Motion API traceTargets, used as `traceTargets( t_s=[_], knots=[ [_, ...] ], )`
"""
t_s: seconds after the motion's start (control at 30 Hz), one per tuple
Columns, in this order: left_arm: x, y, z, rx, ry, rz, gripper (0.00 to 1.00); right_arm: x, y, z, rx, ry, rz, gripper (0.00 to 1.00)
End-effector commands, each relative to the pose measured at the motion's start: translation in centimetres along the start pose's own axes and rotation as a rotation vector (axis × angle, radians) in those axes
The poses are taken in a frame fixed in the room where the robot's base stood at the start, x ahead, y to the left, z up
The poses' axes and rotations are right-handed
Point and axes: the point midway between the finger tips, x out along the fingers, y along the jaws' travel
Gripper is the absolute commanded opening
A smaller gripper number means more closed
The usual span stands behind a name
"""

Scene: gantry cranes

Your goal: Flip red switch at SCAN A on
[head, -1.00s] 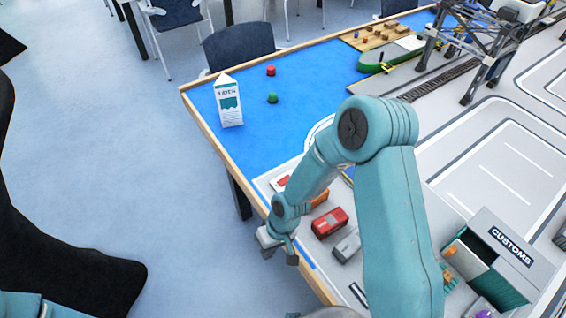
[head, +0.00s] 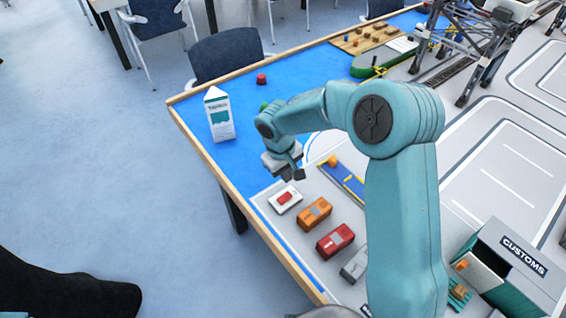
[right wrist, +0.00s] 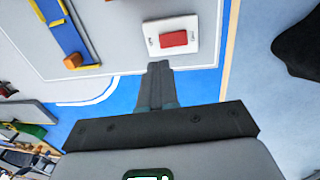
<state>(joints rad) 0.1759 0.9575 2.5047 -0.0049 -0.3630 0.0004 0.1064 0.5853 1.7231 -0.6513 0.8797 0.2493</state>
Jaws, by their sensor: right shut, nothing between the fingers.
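The red switch (head: 285,197) is a small red rocker on a white plate (head: 293,204) near the table's left edge. In the right wrist view the red rocker (right wrist: 173,39) sits on its white plate just beyond my fingertips, with small lettering at both sides that I cannot read. My right gripper (head: 293,171) is shut and empty, above and just behind the plate in the head view. Its closed fingertips (right wrist: 160,66) show apart from the rocker in the right wrist view. My left gripper is not in view.
An orange container (head: 314,213), a red container (head: 335,240) and a grey one (head: 355,264) stand in a row nearer me. A blue strip with yellow edging (head: 345,180) holds an orange block. A milk carton (head: 219,116) stands on blue at the back left.

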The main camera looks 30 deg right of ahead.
Motion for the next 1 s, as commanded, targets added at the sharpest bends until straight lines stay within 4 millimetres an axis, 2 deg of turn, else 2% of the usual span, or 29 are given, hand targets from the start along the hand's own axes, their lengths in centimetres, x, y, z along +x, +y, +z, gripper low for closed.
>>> traceTargets(
  t_s=[0.1, 0.2, 0.4, 0.87, 1.0],
  knots=[
    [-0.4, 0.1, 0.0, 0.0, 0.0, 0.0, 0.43, 2.6, 0.0, 0.1, -0.001, -0.005, -0.001, 0.0],
    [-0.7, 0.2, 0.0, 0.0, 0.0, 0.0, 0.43, 4.4, 0.0, 0.0, -0.001, -0.002, -0.002, 0.0],
    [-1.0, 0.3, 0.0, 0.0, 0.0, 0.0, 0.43, 6.8, 0.0, -0.2, 0.0, -0.001, -0.001, 0.0],
    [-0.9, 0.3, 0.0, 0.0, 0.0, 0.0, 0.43, 7.5, 0.0, -0.4, 0.0, 0.002, -0.001, 0.0],
    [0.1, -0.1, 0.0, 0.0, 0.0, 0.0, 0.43, 8.2, 0.1, -0.4, 0.001, 0.002, -0.001, 0.0]
  ],
)
